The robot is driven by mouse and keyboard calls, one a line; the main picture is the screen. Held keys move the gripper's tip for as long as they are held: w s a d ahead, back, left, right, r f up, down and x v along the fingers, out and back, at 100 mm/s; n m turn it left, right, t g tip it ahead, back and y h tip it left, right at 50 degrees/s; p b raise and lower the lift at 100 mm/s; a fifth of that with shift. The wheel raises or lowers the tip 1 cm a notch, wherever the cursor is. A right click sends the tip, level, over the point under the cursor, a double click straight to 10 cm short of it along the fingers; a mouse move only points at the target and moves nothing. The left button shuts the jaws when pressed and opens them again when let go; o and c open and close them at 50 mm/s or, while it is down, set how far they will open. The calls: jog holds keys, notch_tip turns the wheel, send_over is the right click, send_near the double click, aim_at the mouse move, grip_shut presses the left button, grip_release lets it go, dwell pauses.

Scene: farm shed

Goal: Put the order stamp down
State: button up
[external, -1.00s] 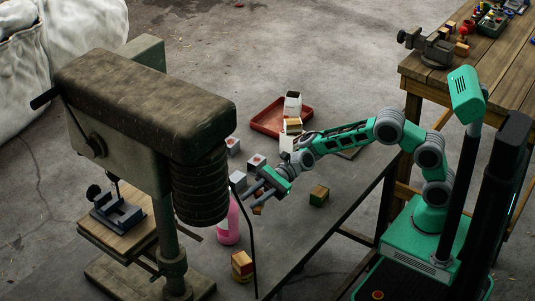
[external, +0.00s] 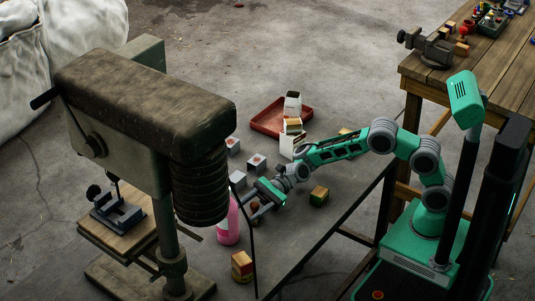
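My gripper (external: 258,204) is low over the dark table (external: 300,235), just right of the pink bottle (external: 229,225). Its fingers point down and to the left. A small brownish thing (external: 255,207) shows at the fingertips. I cannot tell whether it is the order stamp, or whether it is held or resting on the table. The finger gap is too small to read. No other thing can be made out as the order stamp.
Several grey blocks (external: 256,163) stand behind my gripper. A drill press (external: 145,105) blocks the left.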

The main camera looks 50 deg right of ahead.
jog(key=shift+r, duration=0.2)
jog(key=d, duration=0.8)
jog(key=s+d, duration=0.1)
jog(key=d, duration=0.3)
jog(key=shift+f, duration=0.1)
